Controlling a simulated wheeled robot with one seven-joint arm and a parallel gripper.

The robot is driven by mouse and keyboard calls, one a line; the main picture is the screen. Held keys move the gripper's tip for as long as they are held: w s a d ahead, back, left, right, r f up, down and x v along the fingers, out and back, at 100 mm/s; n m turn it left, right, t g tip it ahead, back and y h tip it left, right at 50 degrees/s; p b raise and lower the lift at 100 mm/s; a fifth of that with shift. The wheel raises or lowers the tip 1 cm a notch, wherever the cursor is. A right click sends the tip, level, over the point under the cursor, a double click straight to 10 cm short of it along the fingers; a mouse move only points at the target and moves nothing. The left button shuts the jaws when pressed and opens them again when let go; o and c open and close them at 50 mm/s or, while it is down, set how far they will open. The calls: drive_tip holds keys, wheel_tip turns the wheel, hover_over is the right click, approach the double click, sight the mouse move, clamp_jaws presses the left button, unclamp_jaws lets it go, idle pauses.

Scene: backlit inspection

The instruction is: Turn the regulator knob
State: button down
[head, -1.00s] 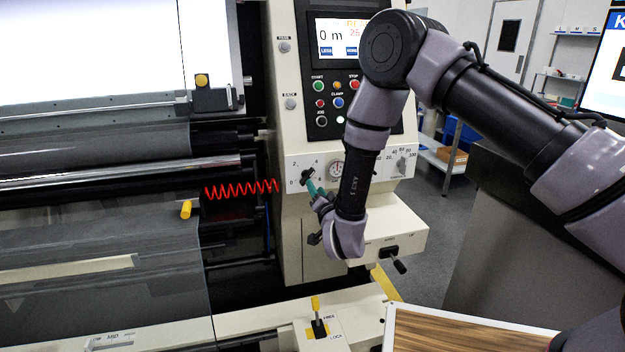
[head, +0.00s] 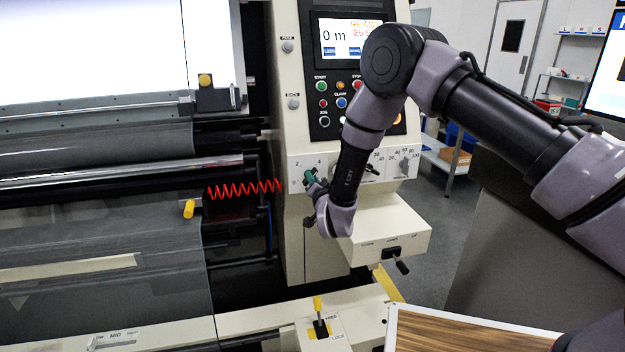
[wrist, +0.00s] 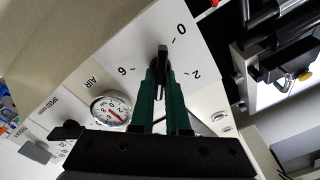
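The regulator knob (wrist: 162,58) is a black bar-shaped handle on a white dial plate marked 0, 2 and 6 in the wrist view. Its upper end points up, just left of the 0. My gripper (wrist: 161,76) has two green fingers, one on each side of the knob, close against it; they look shut on it. In the head view my gripper (head: 311,181) is at the dial on the machine's front panel and covers most of the knob.
A round air gauge (wrist: 111,108) and a black speed knob (wrist: 68,130) sit beside the dial. A red coiled hose (head: 244,188) hangs left of the panel. A box with a black lever (head: 400,264) juts out below my wrist.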

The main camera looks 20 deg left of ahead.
drive_tip(key=shift+n, duration=0.4)
drive_tip(key=n, duration=2)
drive_tip(key=f+n, duration=0.1)
drive_tip(key=n, duration=1)
drive_tip(key=shift+s+a, duration=0.25)
drive_tip(key=shift+a, duration=0.05)
drive_tip(key=c, duration=0.9)
unclamp_jaws()
drive_tip(key=shift+r, duration=0.1)
